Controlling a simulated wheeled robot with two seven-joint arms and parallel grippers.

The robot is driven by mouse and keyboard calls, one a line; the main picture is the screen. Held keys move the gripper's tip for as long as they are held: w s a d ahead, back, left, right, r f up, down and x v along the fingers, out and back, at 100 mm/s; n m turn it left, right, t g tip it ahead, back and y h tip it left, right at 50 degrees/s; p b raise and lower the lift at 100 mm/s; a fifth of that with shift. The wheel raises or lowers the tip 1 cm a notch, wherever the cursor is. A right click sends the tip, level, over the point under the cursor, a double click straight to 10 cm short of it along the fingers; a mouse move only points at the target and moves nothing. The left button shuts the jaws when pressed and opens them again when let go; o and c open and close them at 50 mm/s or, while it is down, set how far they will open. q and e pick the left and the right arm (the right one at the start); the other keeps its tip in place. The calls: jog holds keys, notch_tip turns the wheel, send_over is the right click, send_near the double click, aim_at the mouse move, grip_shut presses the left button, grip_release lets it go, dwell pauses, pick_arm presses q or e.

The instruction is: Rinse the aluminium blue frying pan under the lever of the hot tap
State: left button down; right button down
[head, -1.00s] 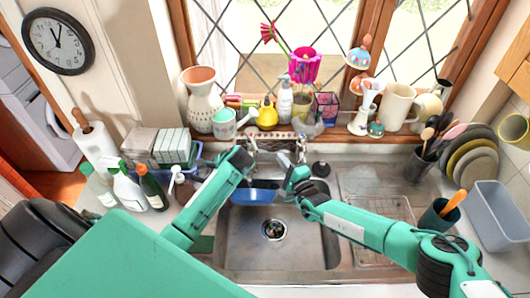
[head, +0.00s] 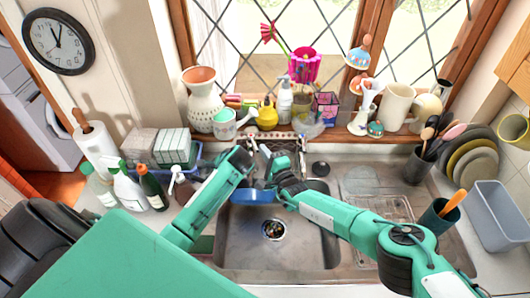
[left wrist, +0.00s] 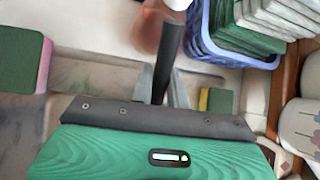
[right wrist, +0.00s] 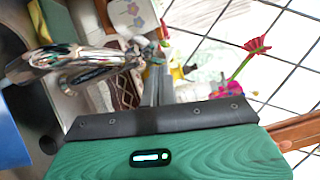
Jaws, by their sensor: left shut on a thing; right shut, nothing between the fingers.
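The blue frying pan (head: 252,196) is over the back left of the sink, partly hidden by my arms. Its dark handle (left wrist: 168,62) stands between the fingers of my left gripper (left wrist: 164,96), which is shut on it. My right gripper (right wrist: 157,84) is shut and empty, its fingertips by the back of the sink. The chrome tap (right wrist: 62,64) is just left of these fingers in the right wrist view, where a blue edge of the pan also shows (right wrist: 12,130). In the head view the tap is mostly behind my right gripper. I cannot tell whether the fingers touch a lever, or whether water runs.
The steel sink (head: 310,235) is open below the pan. The windowsill behind holds a vase (head: 203,100), a yellow pot (head: 267,116) and jugs. Bottles (head: 152,186) and a blue rack stand left. A drainer (head: 385,205), utensils and plates (head: 472,165) are right.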

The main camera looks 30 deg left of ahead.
pick_arm(q)
jog(key=shift+w, duration=0.1)
pick_arm(e)
jog(key=shift+s+a, duration=0.9)
jog(key=shift+s, duration=0.35)
jog(key=v, duration=0.7)
jog(key=shift+d, duration=0.4)
pick_arm(q)
jog(key=shift+r, duration=0.1)
pick_arm(e)
jog(key=shift+w, duration=0.2)
dwell(0.4)
